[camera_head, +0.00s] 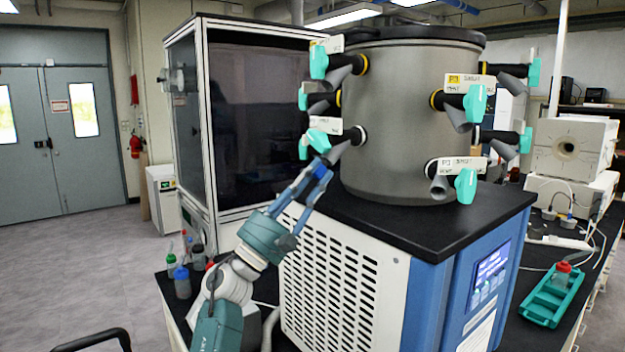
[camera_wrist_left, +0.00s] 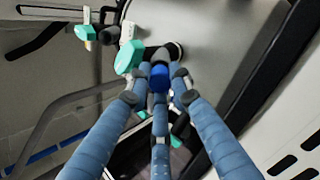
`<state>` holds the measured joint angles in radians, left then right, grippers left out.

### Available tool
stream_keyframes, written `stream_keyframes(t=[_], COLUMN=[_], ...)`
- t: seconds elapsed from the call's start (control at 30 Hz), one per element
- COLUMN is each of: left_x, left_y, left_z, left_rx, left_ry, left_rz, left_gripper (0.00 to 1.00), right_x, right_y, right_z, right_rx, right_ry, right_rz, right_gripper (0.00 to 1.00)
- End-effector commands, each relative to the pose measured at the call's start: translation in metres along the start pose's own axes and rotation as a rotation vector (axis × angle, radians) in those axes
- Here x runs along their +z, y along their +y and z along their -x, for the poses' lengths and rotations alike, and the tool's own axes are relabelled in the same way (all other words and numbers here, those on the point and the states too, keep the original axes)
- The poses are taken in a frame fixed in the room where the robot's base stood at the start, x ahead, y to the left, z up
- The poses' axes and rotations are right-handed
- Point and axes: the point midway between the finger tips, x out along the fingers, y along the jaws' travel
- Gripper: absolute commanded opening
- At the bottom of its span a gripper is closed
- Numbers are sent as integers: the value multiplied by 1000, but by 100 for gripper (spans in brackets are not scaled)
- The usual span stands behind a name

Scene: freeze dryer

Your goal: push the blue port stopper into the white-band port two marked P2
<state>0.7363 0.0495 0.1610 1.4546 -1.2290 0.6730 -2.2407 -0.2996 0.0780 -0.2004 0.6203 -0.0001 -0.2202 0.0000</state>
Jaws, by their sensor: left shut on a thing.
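My left gripper (camera_head: 320,168) reaches up from the lower left to a lower port on the left side of the grey drum (camera_head: 410,110). In the left wrist view its three blue fingers (camera_wrist_left: 158,85) are shut around the blue stopper (camera_wrist_left: 159,77). The stopper sits right in front of the open mouth of the dark port (camera_wrist_left: 168,52); I cannot tell whether it has entered. In the head view the port (camera_head: 352,136) has a white tag (camera_head: 325,125) and a teal valve handle (camera_head: 318,140); its marking is too small to read.
More ports with teal handles (camera_head: 474,102) stick out around the drum. The drum stands on a black-topped cabinet (camera_head: 440,235). Several small bottles (camera_head: 182,282) stand on the bench at lower left. A teal tray (camera_head: 545,300) with a red-capped bottle lies at the right.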

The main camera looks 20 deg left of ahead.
Motion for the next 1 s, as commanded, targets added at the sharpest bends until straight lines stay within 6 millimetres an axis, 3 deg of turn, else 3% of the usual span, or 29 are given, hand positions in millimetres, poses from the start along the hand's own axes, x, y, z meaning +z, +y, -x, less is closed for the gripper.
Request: stream_keyframes(t=[0.53, 0.57, 0.67, 1.0], left_x=[1, 2, 2, 0], left_y=[1, 2, 2, 0], left_z=[-6, -7, -6, -2], left_rx=[4, 4, 3, 1], left_ry=[-3, -3, -2, 0], left_rz=[-2, -1, -1, 0], left_gripper=[3, 24, 42, 42], right_x=[1, 1, 1, 2], right_y=[3, 3, 3, 3], right_z=[-6, -5, -4, -5], right_rx=[3, 3, 3, 4], right_ry=[-1, -1, -1, -2], right_rz=[2, 2, 1, 1], right_gripper=[62, 62, 62, 62])
